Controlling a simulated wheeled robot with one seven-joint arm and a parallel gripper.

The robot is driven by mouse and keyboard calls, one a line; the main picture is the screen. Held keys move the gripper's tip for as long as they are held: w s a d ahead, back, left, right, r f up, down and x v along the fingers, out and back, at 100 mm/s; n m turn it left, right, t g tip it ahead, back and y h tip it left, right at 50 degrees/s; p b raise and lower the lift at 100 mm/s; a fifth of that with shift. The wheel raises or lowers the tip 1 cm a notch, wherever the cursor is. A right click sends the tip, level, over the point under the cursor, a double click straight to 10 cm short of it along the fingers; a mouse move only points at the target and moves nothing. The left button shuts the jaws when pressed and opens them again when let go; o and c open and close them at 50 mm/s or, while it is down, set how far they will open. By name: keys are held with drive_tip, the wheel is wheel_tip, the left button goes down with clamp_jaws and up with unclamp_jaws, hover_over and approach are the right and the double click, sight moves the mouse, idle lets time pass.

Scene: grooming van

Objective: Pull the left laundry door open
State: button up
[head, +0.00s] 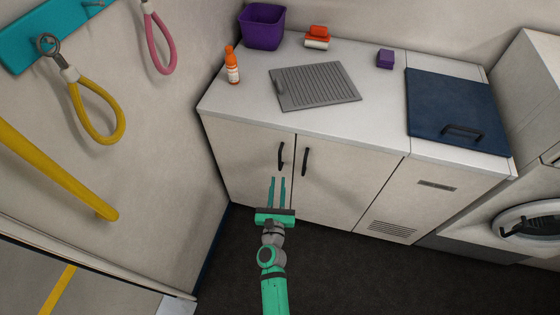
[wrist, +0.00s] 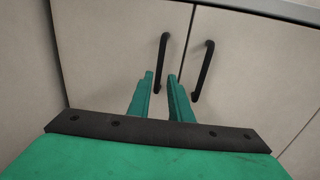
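The left laundry door (head: 243,158) is a shut, pale cabinet front under the counter. Its black bar handle (head: 281,156) stands upright near its right edge, and it also shows in the wrist view (wrist: 162,60). My gripper (head: 277,179) is in front of the doors, just below this handle in the head view. Its two teal fingers (wrist: 160,76) are apart with nothing held. In the wrist view the handle's lower end appears between the fingertips; whether it is within their depth I cannot tell.
The right door (head: 340,180) beside it is shut, with its own handle (head: 304,162) close by. The counter (head: 240,110) above holds a purple bin (head: 262,27), an orange bottle (head: 232,66) and a grey ribbed mat (head: 314,86). A wall stands at left; the dark floor (head: 340,270) is clear.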

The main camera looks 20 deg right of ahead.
sight(280, 162)
drive_tip(key=x, duration=1)
drive_tip(key=shift+w+d, duration=0.1)
drive_tip(key=shift+w, duration=0.2)
drive_tip(key=shift+c, duration=0.6)
clamp_jaws()
